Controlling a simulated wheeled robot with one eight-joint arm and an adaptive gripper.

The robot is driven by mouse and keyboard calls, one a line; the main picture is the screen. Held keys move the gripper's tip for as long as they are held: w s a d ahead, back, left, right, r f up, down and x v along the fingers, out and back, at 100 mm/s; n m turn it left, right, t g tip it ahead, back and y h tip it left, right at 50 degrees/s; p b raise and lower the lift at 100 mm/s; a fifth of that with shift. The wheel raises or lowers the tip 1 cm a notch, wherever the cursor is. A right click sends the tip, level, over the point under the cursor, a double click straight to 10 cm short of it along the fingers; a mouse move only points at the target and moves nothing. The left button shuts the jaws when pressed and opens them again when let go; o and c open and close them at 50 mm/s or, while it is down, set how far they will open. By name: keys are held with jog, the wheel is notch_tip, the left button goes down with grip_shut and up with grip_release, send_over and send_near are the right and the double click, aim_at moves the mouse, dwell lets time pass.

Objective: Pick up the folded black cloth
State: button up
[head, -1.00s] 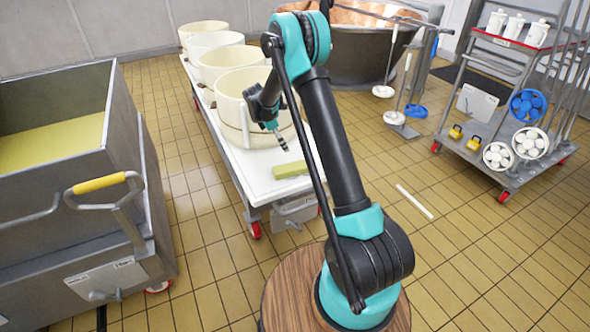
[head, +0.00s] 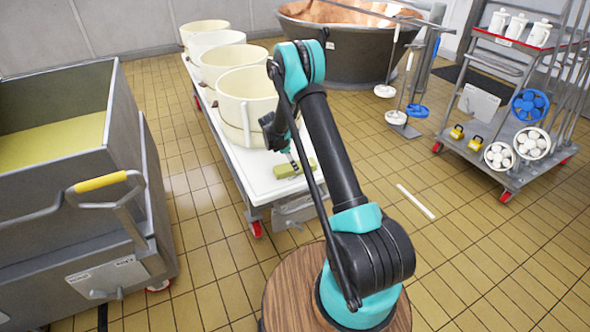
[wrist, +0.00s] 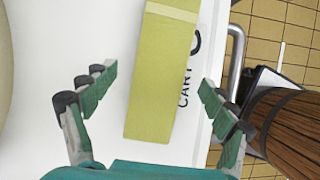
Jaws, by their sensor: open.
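No black cloth shows in either view. A yellow-green flat oblong piece (head: 287,170), perhaps a folded cloth, lies on the near end of the white cart top (head: 258,180). In the wrist view this piece (wrist: 164,75) stands lengthwise between my fingers, with a paler band near its far end. My gripper (wrist: 158,82) is open and above it, one finger to each side, with white surface showing in the gaps. In the head view my gripper (head: 296,164) is over the piece and partly hides its right part. I cannot tell the exact height between them.
Several cream tubs (head: 248,100) stand on the cart behind my gripper. A grey bin (head: 130,190) is at left, a copper vat (head: 350,55) at the back. A metal rack (head: 495,120) stands at right. A white rod (head: 415,201) lies on the open tiled floor.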

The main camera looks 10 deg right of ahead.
jog(key=shift+x, duration=0.75)
jog(key=c, duration=1.4)
jog(key=shift+r, duration=0.1)
